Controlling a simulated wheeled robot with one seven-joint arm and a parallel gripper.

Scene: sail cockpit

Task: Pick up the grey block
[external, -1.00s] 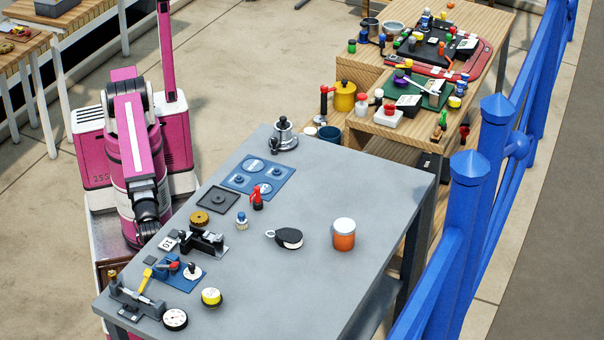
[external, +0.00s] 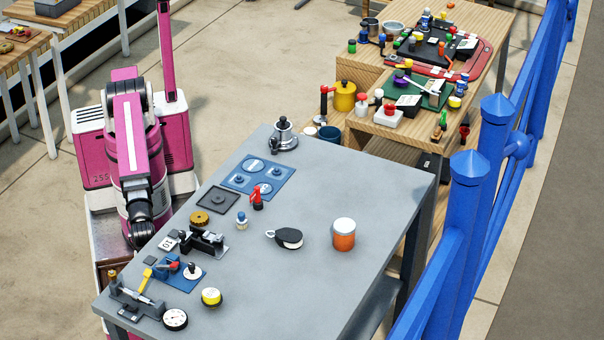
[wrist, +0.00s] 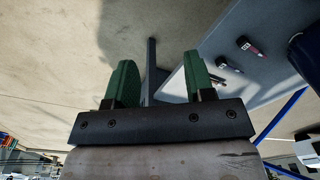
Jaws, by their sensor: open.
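A small dark grey block (external: 150,260) lies near the left edge of the grey table, beside a yellow handle; at this size I cannot be sure it is the grey block. A flat dark grey square plate (external: 217,199) lies farther back. My gripper points down off the table's left edge, and its fingers cannot be made out in the external view. The grey block is not recognisable in the wrist view.
The grey table (external: 350,195) holds a black clamp (external: 205,243), a yellow-topped round item (external: 211,297), a blue plate (external: 258,177), a black pulley (external: 288,239) and an orange jar (external: 344,235). Its right side is mostly clear. A blue railing (external: 465,220) runs along the right.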

